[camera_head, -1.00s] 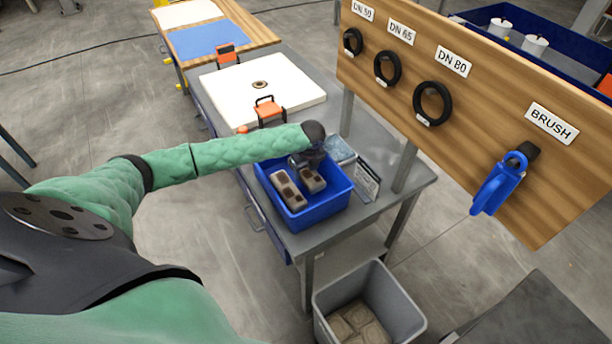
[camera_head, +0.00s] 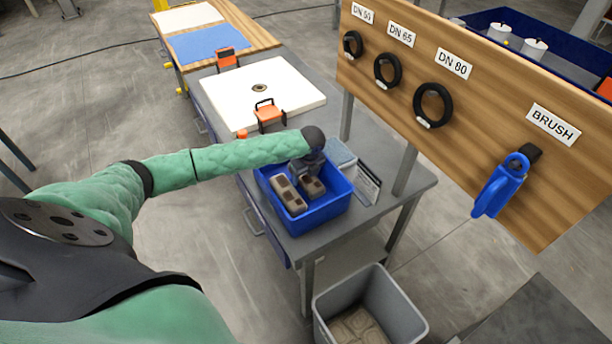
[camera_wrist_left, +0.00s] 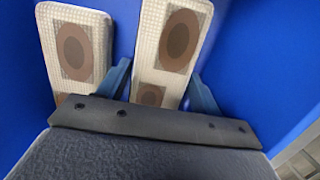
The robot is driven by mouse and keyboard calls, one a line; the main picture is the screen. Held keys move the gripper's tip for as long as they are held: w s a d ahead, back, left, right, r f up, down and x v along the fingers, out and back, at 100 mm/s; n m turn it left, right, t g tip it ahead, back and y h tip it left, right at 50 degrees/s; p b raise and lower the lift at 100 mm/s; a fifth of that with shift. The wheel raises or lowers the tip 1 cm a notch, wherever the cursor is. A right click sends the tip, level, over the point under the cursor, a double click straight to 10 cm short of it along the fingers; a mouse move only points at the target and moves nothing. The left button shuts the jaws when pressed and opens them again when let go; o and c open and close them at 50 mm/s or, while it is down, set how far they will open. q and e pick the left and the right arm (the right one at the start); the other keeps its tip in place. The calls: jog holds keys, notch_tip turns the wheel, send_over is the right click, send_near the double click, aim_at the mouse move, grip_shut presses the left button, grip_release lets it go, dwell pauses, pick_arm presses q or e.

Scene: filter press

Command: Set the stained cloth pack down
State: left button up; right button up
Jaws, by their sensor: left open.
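Two pale cloth packs with brown oval stains lie side by side in a blue bin (camera_head: 325,212) on the grey bench. The left pack (camera_head: 289,195) also shows in the left wrist view (camera_wrist_left: 75,45). The right pack (camera_head: 313,187) also shows there (camera_wrist_left: 172,42). My left gripper (camera_head: 308,170) reaches down into the bin over the right pack. In the left wrist view its open fingers (camera_wrist_left: 160,88) stand on either side of this pack's near end. Whether they touch it I cannot tell. My right gripper is not in view.
A grey bin (camera_head: 408,305) with brownish contents stands on the floor at the bench's near end. A white plate (camera_head: 293,85) with orange-handled pieces lies on the bench. A wooden board (camera_head: 465,105) with black rings and a blue brush (camera_head: 500,188) stands at the right.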

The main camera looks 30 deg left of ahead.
aim_at(306, 175)
pick_arm(q)
jog(key=shift+r, duration=0.3)
jog(key=shift+r+p, duration=0.25)
jog(key=shift+p, duration=0.2)
notch_tip(306, 175, up, 2)
jog(key=shift+s+d+r+p, duration=0.1)
jog(key=shift+d+r+p, duration=0.1)
jog(key=shift+p, duration=0.8)
jog(key=r+p, duration=0.1)
jog(key=r, duration=0.1)
jog(key=r+p, duration=0.1)
jog(key=r, duration=0.1)
jog(key=r+p, duration=0.1)
jog(key=r, duration=0.1)
jog(key=shift+s+d+p, duration=0.2)
jog(key=shift+d+p, duration=0.1)
jog(key=shift+d, duration=0.1)
jog(key=shift+r, duration=0.35)
jog(key=shift+s+d+r, duration=0.1)
jog(key=shift+d+r, duration=0.05)
jog(key=shift+r, duration=0.75)
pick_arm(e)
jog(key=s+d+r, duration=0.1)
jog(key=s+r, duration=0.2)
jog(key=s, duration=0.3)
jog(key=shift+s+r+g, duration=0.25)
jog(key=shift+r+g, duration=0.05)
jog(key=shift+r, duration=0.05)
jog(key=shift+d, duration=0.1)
